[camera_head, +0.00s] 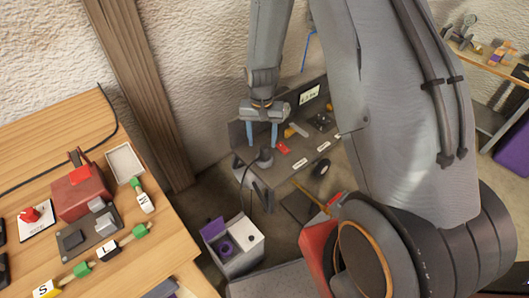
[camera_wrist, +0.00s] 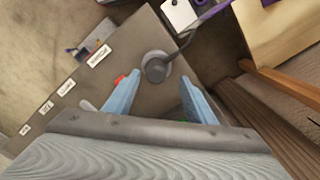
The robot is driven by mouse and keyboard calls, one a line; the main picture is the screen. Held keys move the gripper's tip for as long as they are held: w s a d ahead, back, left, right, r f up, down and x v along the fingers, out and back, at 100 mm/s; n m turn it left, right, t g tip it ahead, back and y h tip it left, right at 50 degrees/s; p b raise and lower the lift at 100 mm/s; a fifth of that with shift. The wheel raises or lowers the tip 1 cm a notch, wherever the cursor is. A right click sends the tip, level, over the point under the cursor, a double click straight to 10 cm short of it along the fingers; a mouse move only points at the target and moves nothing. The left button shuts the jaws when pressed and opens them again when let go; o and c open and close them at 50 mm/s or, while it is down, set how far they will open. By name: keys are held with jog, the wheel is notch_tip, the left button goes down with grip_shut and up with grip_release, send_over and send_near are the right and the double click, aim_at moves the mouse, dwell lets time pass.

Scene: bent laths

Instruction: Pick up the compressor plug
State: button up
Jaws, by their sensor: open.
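A dark grey round plug with a cord, which looks like the compressor plug (camera_head: 265,158), sits near the left end of a low grey bench. In the wrist view the plug (camera_wrist: 155,70) rests on a lighter round patch or base, and its cord runs up and right. My gripper (camera_head: 262,142) is above the bench with its two blue fingers apart and nothing between them. In the wrist view my gripper (camera_wrist: 160,82) points toward the plug, which appears just beyond the fingertips, nearer the left finger. I cannot tell the exact height gap.
The grey bench (camera_head: 297,170) carries white labels and a small red item (camera_head: 284,148). A white box with purple parts (camera_head: 233,247) stands on the floor below. A wooden table (camera_head: 158,235) with a red block and several small parts is at the left.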

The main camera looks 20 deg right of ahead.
aim_at(264, 147)
jog(key=f, duration=0.1)
jog(key=f+p, duration=0.1)
jog(key=f, duration=0.1)
jog(key=shift+s+d+f, duration=0.15)
jog(key=shift+d+f, duration=0.15)
jog(key=shift+d, duration=0.1)
jog(key=shift+f+p, duration=0.4)
jog(key=shift+f, duration=0.35)
jog(key=c, duration=1.1)
